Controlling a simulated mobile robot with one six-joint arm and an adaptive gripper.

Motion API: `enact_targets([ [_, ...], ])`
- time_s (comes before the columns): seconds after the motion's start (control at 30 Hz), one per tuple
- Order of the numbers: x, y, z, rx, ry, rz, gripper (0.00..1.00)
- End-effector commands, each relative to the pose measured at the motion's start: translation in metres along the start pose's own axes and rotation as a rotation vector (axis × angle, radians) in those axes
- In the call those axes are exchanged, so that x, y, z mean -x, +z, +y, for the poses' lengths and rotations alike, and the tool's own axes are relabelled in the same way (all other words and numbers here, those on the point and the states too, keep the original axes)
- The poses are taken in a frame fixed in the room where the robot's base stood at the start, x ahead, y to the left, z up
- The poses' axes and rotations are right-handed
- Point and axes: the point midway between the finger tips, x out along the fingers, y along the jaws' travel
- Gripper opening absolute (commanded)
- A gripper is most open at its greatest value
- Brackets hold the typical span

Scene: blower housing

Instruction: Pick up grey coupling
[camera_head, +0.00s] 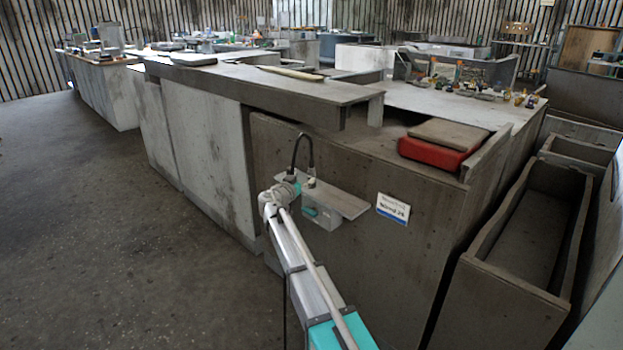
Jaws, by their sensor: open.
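I cannot pick out a grey coupling for certain in the head view. Several small parts (466,84) in grey, brass and other tones stand on the far side of the grey bench top (425,100), too small to tell apart. My arm (305,268) reaches up from the bottom middle, in front of the near bench's side. A black cable loops above its upper end. No gripper fingers can be made out there, and I see nothing held.
A red box with a brown lid (435,143) sits at the bench's right corner. A raised grey shelf (262,84) runs along the left. A label (393,208) marks the bench's side. An open grey trough (520,243) stands at right. The floor (120,240) at left is clear.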

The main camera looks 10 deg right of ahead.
Motion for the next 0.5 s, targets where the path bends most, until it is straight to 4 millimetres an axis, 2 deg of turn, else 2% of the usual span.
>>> enact_targets([
  [0.27, -0.001, 0.0, 0.0, 0.0, 0.0, 0.0, 0.81],
  [0.5, -0.022, -0.002, 0.001, 0.0, 0.002, 0.0, 0.81],
])
